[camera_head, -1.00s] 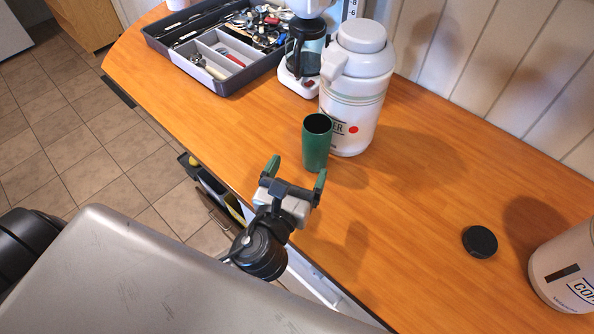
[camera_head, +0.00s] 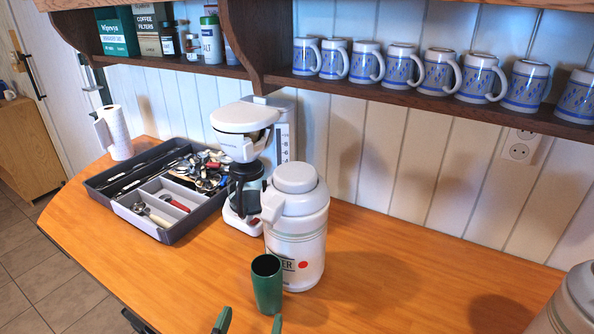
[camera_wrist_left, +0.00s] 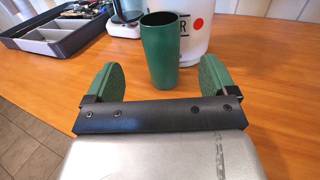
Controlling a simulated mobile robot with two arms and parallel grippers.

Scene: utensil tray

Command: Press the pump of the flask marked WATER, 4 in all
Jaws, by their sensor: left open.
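The white pump flask (camera_head: 297,245) stands upright on the wooden counter. Its label is partly hidden; the letters "ER" and a red dot show, and its round pump top (camera_head: 295,178) faces up. A green cup (camera_head: 267,284) stands upright in front of it, below the spout. My left gripper (camera_head: 249,322) is at the bottom edge of the head view, with only its green fingertips showing. In the left wrist view its fingers (camera_wrist_left: 156,84) are open and empty, with the cup (camera_wrist_left: 162,50) just beyond them and the flask (camera_wrist_left: 197,30) behind. My right gripper is not visible.
A coffee maker (camera_head: 242,160) stands left of the flask. A grey utensil tray (camera_head: 159,231) lies farther left. A second flask (camera_head: 572,308) is cut off at the right edge. Several mugs (camera_head: 365,62) stand on the shelf above. The counter right of the flask is clear.

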